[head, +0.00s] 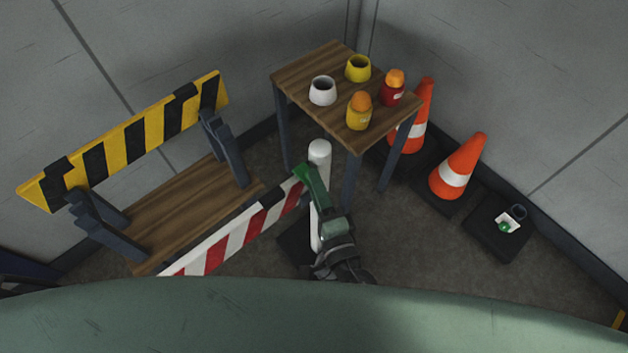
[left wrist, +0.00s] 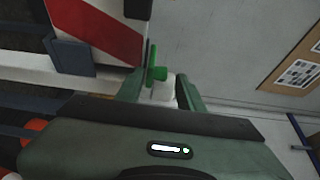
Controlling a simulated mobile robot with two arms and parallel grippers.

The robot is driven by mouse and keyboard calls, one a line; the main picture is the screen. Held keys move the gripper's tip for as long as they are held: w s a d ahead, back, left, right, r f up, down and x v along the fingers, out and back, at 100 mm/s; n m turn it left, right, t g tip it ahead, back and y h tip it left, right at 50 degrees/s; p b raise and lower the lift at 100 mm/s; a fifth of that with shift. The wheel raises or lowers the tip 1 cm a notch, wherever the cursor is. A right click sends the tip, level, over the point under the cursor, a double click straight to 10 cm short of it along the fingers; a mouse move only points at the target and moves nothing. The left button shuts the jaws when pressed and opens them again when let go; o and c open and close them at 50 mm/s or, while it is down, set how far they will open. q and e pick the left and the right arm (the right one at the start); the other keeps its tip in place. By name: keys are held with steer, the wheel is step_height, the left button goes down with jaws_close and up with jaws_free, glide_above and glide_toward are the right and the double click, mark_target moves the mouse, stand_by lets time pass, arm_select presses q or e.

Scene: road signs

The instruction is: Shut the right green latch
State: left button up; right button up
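The bright green latch (left wrist: 156,68) shows in the left wrist view as an upright strip with a short knob, beside the top of a white post (left wrist: 163,90). My left gripper (left wrist: 160,82) is open, with one finger on each side of the latch and post; I cannot tell whether it touches them. In the head view, the left gripper (head: 309,178) is at the right end of the red-and-white barrier board (head: 225,243), in front of the white post (head: 320,152). It largely hides the latch there. My right gripper is not in view.
A wooden table (head: 318,58) with cups and bottles stands behind the post. A bench (head: 185,210) with a yellow-black board (head: 140,135) is at left. Orange cones (head: 459,166) and a dark base (head: 490,232) are at right. A notice board (left wrist: 298,68) hangs on the wall.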

arm_select(q)
steer(key=b+v, duration=0.1)
steer(key=v, duration=0.5)
steer(key=shift+s, duration=0.3)
steer(key=s+a+f+g+h, duration=0.1)
steer(key=a+f+g, duration=0.2)
steer(key=f, duration=0.6)
steer(key=s+a+f+m+g+h, duration=0.1)
steer(key=a+f+g, duration=0.2)
steer(key=f, duration=0.6)
steer(key=s+a+f+g+h, duration=0.1)
steer(key=a+f+g, duration=0.25)
steer(key=f, duration=0.55)
steer(key=s+a+f+n+g+h, duration=0.2)
steer(key=s+a+f+n, duration=0.4)
steer(key=s+f, duration=0.3)
steer(key=s+a+f+n+g+h, duration=0.2)
steer(key=s+a+f+n+g, duration=0.2)
steer(key=s, duration=1.2)
steer(key=a+f+n, duration=0.2)
steer(key=a+f, duration=0.2)
steer(key=f, duration=0.2)
steer(key=shift+f, duration=0.15)
